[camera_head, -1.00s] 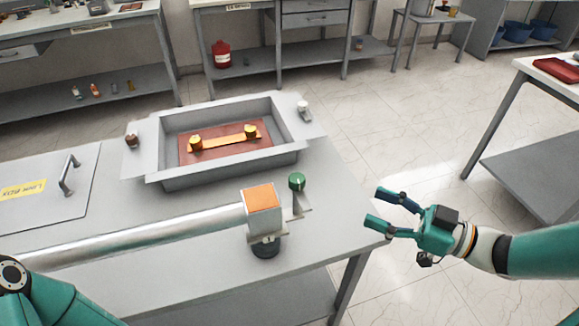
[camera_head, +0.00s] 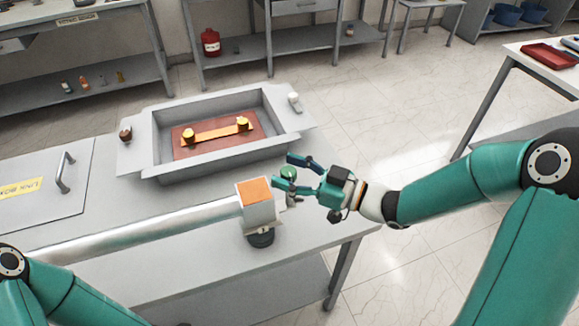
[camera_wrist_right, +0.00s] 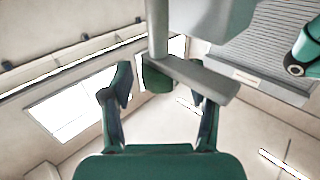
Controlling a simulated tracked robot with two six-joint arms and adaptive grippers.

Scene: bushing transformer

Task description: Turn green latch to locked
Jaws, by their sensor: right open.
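The green latch (camera_head: 289,172) is a round knob on a grey bracket, beside the orange-topped block (camera_head: 254,190) at the table's right end. My right gripper (camera_head: 284,169) is open, and its two fingers reach in from the right on either side of the knob. In the right wrist view the green knob (camera_wrist_right: 157,79) shows between the fingertips, with a grey bar (camera_wrist_right: 195,79) running past it to the right. I cannot tell whether either finger touches the knob. My left gripper is out of view; only part of my left arm shows at lower left.
A grey tray (camera_head: 150,165) with a yellow link on a brown plate stands behind the latch. A long metal tube (camera_head: 150,231) runs left from the block. A lid with a handle (camera_head: 65,173) lies at left. The floor right of the table is clear.

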